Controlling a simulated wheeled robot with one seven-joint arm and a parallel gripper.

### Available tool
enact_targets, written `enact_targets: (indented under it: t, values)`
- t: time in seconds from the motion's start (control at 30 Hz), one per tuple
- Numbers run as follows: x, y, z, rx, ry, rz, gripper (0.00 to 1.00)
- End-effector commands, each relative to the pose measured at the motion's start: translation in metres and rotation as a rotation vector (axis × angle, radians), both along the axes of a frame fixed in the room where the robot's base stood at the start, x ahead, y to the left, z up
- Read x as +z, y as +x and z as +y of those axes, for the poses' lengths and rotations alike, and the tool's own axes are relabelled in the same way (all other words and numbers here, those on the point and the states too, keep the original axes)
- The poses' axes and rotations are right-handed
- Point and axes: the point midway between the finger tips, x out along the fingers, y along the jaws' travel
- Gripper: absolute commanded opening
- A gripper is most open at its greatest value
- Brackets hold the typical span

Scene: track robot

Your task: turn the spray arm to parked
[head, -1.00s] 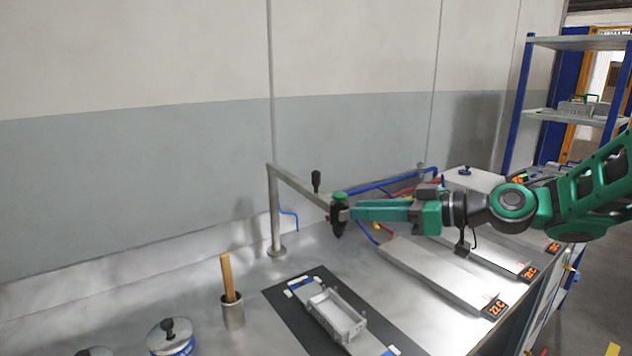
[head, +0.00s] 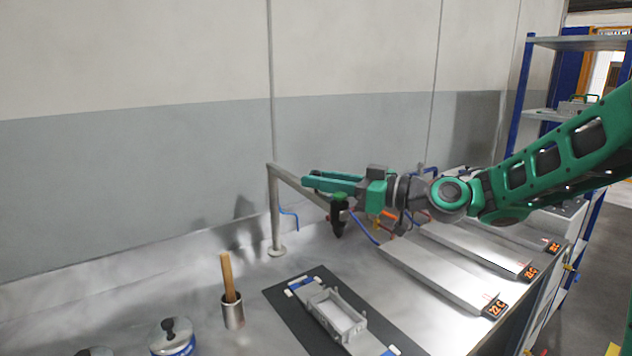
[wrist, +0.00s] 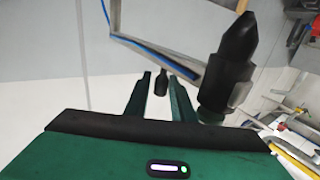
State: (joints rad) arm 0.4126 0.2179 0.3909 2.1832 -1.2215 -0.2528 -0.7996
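The spray arm (head: 295,181) is a grey metal tube reaching right and forward from an upright post (head: 275,215). A dark spray head (head: 338,218) with a green part hangs at its free end; it also shows large in the wrist view (wrist: 232,62). My gripper (head: 308,184) is over the tube, left of the spray head. In the wrist view my gripper (wrist: 160,92) is open, with the arm's black upright knob (wrist: 160,82) between its two fingers and narrow gaps showing. The fingers hide the knob in the head view.
A blue hose (head: 290,213) hangs by the post. On the counter are a cup with a wooden handle (head: 232,312), a grey tray (head: 337,322) on a dark mat, lidded pots (head: 178,338) and several flat panels (head: 440,275). The wall stands close behind.

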Motion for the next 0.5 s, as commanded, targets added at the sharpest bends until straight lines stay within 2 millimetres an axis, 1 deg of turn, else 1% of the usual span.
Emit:
enact_targets:
  t: [0.13,0.43,0.47,0.5]
  values:
    - [0.0004,0.0033,0.0085,0.002,0.000,-0.001,0.23]
    - [0.0002,0.0041,0.0097,0.001,0.000,0.000,0.23]
    - [0.0002,0.0041,0.0096,0.000,0.000,0.000,0.15]
    - [0.0002,0.0042,0.0095,0.000,0.000,0.000,0.06]
